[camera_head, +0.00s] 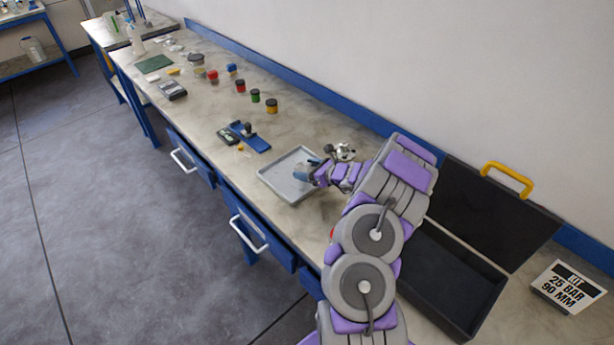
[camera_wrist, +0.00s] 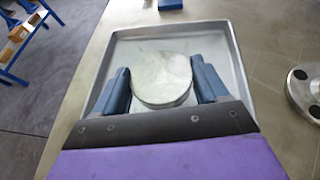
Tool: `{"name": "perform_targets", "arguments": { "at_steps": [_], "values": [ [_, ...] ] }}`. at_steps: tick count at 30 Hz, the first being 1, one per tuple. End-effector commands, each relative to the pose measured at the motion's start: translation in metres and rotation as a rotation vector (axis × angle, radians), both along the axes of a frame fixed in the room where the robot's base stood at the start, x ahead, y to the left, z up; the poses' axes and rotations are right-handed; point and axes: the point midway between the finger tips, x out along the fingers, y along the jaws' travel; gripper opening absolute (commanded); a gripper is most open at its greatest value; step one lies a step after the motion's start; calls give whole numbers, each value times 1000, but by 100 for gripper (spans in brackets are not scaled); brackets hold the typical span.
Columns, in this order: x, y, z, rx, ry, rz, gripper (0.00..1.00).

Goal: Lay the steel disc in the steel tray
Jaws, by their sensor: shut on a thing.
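The steel disc (camera_wrist: 162,78) is round and pale, and in the wrist view it sits between the two blue fingers of my gripper (camera_wrist: 163,88). My gripper is shut on it. The disc is over the floor of the steel tray (camera_wrist: 222,38); I cannot tell whether it touches the floor. In the head view the tray (camera_head: 276,183) lies on the bench, and my gripper (camera_head: 303,172) reaches over its right side. The disc is not clearly visible in that view.
A flanged metal part (camera_wrist: 303,92) lies right of the tray. A blue device (camera_head: 249,137) and several lidded jars stand farther along the bench. Bare bench lies left of the tray.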

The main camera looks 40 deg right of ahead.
Motion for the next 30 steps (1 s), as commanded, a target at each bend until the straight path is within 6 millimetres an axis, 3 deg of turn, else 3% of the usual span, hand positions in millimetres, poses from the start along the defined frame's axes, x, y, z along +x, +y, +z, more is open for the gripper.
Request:
{"name": "perform_targets", "arguments": {
  "at_steps": [4,11,17,18,26,30],
  "values": [
    [8,0,-1,-2,-2,3,12],
    [6,-2,-35,4,1,2,12],
    [6,-4,-35,5,-2,2,12],
    [6,-4,-36,4,-1,2,74],
    [6,-1,-35,1,0,2,99],
    [6,-1,-35,1,0,2,99]
  ]
}}
